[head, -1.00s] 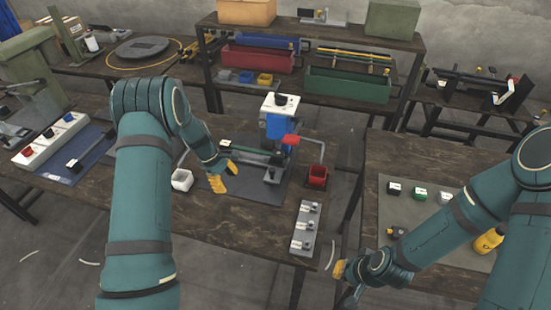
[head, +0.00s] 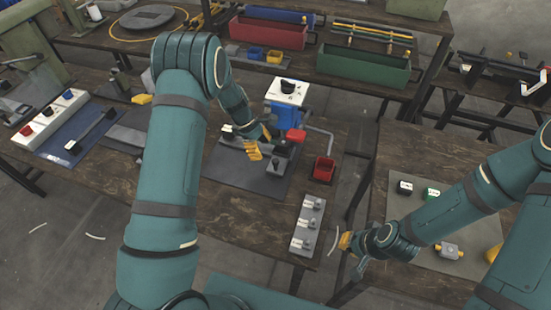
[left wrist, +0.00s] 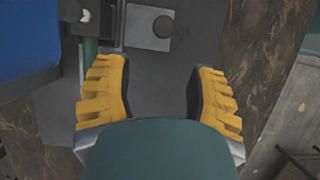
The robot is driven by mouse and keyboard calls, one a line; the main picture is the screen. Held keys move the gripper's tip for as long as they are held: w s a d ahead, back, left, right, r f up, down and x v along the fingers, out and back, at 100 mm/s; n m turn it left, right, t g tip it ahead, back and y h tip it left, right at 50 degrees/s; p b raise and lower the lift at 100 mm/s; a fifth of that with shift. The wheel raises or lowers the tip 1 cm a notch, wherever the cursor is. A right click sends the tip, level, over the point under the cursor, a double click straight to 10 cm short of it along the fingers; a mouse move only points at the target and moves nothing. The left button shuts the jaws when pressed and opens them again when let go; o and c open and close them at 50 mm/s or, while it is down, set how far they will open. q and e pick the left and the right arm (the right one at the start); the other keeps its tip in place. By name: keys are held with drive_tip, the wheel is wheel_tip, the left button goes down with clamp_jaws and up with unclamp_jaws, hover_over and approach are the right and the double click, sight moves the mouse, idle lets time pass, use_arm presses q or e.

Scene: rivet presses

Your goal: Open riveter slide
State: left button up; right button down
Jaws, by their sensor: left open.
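The riveter (head: 287,93) stands on a dark mat (head: 230,172) on the middle bench, with a white top box and a blue body. My left gripper (head: 262,146) is close to its front, over the low dark slide area, largely covering it. In the left wrist view my left gripper (left wrist: 158,90) is open with nothing between its yellow fingers. A square grey block with a round dark knob (left wrist: 162,27) lies just beyond the fingertips, apparently part of the slide. The riveter's blue body (left wrist: 25,50) is at left. My right gripper (head: 347,243) hangs between the benches; its fingers are too small to judge.
A grey strip with several small fixtures (head: 307,225) lies at the bench's front right. A switch box (head: 48,118) is at the left. Green (head: 362,72) and red (head: 268,33) trays stand behind.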

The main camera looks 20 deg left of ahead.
sight(276, 160)
use_arm(q)
drive_tip(key=d, duration=0.3)
drive_tip(key=shift+s+d, duration=0.15)
drive_tip(key=shift+d, duration=0.1)
drive_tip(key=shift+a+x, duration=0.2)
drive_tip(key=shift+x, duration=2.15)
drive_tip(key=shift+f, duration=0.15)
clamp_jaws()
